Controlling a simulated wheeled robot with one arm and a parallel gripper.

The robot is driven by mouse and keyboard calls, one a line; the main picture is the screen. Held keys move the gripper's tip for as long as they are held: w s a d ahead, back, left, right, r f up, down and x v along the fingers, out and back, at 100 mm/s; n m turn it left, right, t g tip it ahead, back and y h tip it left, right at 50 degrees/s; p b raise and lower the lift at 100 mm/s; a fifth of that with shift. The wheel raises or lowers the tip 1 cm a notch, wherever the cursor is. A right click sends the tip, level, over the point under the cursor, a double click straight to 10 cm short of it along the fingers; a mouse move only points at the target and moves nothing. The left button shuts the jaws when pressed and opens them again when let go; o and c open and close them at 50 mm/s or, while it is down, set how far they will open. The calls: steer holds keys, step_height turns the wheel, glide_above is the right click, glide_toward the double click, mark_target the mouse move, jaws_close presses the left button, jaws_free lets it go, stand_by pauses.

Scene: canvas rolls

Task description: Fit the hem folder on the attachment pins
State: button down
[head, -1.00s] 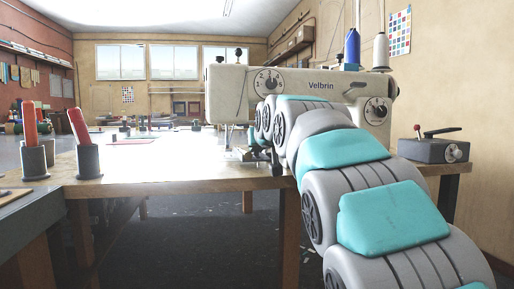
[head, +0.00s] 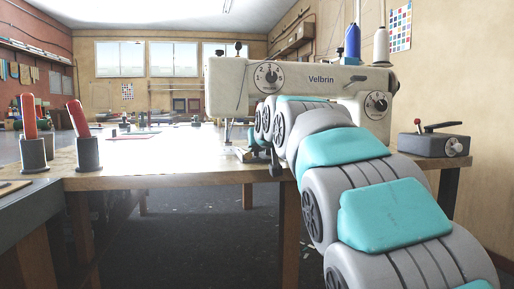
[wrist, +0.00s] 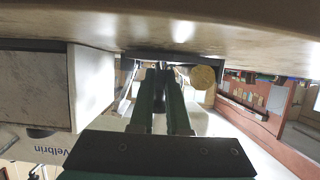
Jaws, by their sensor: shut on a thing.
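In the head view my gripper (head: 275,163) is at the sewing machine's needle end, low over the table edge and mostly hidden by my own arm. In the wrist view its two dark green fingers (wrist: 162,100) are shut on a small dark piece (wrist: 160,82), which I take to be the hem folder. Only a little of it shows between the fingers. The white sewing machine (head: 318,84), marked Velbrin, stands behind my arm. Under its needle end is a small metal plate (head: 243,154). I cannot make out the attachment pins.
The wooden table (head: 180,172) carries the machine. Two dark cups with red-handled tools stand at the left; the nearer one (head: 88,153) is beside bare tabletop. A round brass disc (wrist: 203,77) shows beside the fingers.

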steer(key=shift+f, duration=0.15)
steer(key=c, duration=0.8)
jaws_free()
steer(key=shift+s, duration=0.1)
